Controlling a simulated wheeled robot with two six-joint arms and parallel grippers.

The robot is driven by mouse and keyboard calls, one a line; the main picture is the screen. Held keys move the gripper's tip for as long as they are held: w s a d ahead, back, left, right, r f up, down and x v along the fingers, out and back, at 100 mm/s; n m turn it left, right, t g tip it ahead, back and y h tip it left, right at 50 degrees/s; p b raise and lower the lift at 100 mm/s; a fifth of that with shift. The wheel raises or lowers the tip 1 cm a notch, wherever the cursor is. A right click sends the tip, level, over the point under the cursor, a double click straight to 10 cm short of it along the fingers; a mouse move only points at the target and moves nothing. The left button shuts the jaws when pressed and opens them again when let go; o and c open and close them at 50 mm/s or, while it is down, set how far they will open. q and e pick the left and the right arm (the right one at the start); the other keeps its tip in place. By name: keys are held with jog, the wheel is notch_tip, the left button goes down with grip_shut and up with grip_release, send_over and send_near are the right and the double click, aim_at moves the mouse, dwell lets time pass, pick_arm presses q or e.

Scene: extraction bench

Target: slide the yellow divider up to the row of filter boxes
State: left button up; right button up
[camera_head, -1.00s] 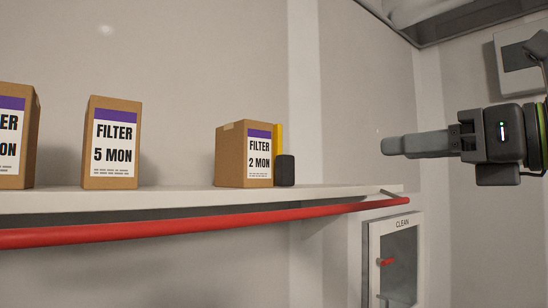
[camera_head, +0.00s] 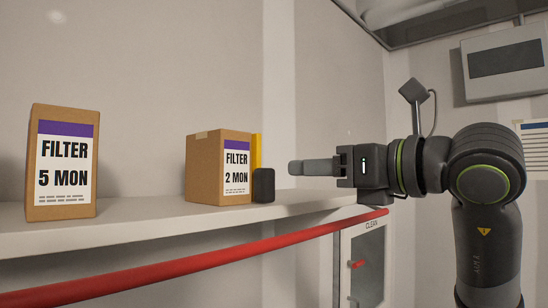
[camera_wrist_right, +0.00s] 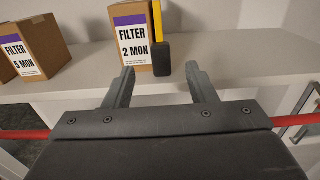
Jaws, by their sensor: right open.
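The yellow divider (camera_head: 256,150) stands upright on the shelf at the right side of the "FILTER 2 MON" box (camera_head: 218,168), with a black block (camera_head: 263,185) at its lower front. The divider also shows in the right wrist view (camera_wrist_right: 158,20), with the black block (camera_wrist_right: 161,58) below it. The "FILTER 5 MON" box (camera_head: 62,164) stands further left, with a gap between the two boxes. My right gripper (camera_head: 292,167) is to the right of the black block, apart from it. In the right wrist view its fingers (camera_wrist_right: 162,80) are spread and empty. My left gripper is not in view.
The white shelf (camera_head: 130,222) has a red rail (camera_head: 190,258) along its front. Shelf space right of the divider is bare. A "CLEAN" cabinet (camera_head: 365,265) sits below the shelf's right end, and a grey wall panel (camera_head: 503,62) hangs at upper right.

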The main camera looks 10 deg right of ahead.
aim_at(270, 169)
jog(key=p+x, duration=0.3)
jog(key=x, duration=0.6)
jog(key=shift+p, duration=0.4)
grip_shut()
